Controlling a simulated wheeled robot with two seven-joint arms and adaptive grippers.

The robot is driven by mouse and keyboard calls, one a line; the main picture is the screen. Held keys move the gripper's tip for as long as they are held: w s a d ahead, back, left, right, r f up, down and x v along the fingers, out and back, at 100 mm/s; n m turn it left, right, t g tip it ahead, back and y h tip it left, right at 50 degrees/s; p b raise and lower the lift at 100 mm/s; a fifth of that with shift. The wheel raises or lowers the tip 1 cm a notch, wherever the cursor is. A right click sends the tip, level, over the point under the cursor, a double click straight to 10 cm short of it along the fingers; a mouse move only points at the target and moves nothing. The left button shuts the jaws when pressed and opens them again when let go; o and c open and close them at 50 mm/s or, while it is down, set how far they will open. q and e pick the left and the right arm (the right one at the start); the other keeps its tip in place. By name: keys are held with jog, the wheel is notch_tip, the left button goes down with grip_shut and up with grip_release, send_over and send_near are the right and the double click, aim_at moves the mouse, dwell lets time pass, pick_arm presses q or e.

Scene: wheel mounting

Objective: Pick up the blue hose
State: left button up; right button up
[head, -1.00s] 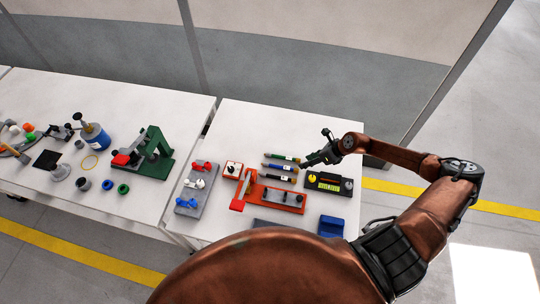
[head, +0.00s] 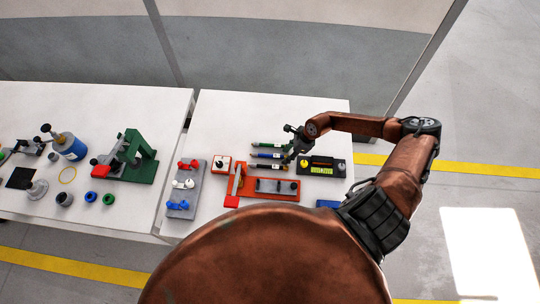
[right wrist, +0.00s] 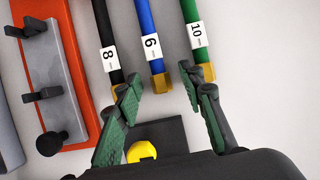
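The blue hose (head: 265,155) lies on the table between a green hose (head: 266,145) and a black hose (head: 264,165). In the right wrist view the blue hose (right wrist: 146,25) has a white label marked 6 and a brass end. The green hose (right wrist: 189,10) is marked 10 and the black hose (right wrist: 104,25) is marked 8. My right gripper (head: 294,148) is at the right ends of the hoses. In the right wrist view its fingers (right wrist: 159,84) are spread apart on either side of the blue hose's brass end, with nothing gripped. My left gripper is out of view.
A black block with a yellow-green window (head: 321,165) is right of the gripper. An orange fixture (head: 262,196) lies in front of the hoses. Bare table lies behind the hoses.

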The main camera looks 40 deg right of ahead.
jog(key=shift+f, duration=0.25)
jog(key=shift+c, duration=0.4)
grip_shut()
